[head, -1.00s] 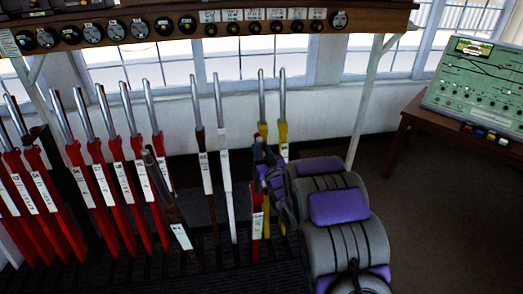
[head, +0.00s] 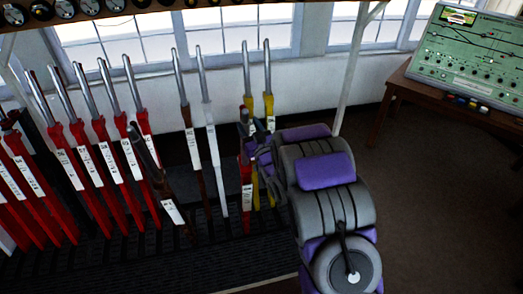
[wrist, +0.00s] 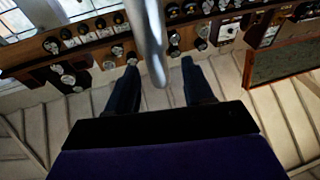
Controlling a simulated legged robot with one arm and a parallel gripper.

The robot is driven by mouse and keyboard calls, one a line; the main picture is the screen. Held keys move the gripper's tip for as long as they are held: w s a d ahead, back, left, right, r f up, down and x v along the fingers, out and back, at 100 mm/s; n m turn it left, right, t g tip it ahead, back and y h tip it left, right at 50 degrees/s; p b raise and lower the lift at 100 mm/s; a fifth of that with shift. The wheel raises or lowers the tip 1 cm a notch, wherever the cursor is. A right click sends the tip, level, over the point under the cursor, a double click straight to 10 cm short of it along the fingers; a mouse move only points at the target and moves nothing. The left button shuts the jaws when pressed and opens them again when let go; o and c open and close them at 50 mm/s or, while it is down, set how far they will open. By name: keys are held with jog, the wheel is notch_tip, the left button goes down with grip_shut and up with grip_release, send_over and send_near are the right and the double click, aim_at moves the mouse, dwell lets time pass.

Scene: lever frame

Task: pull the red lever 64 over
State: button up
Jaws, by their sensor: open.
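A red lever (head: 246,172) with a white label stands just left of my gripper in the head view. Its number is too small to read, and my gripper partly hides its upper part. My gripper (head: 256,150) is at the end of my purple and grey arm, close to this lever. In the wrist view my gripper's two dark fingers (wrist: 160,85) are apart. A bare metal lever handle (wrist: 151,40) shows between them, nearer the left finger. I see no contact, and I cannot tell for sure which lever this handle belongs to.
Two yellow levers (head: 268,108) stand just behind my gripper, and a white lever (head: 211,135) stands to its left. A brown lever (head: 158,180) leans out of line. Several red levers (head: 70,155) fill the left. A green panel (head: 468,58) stands right; the floor there is clear.

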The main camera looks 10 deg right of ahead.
jog(key=p+v, duration=1)
jog(key=v, duration=0.5)
jog(key=shift+s+a, duration=0.2)
jog(key=shift+s, duration=0.05)
dwell(0.8)
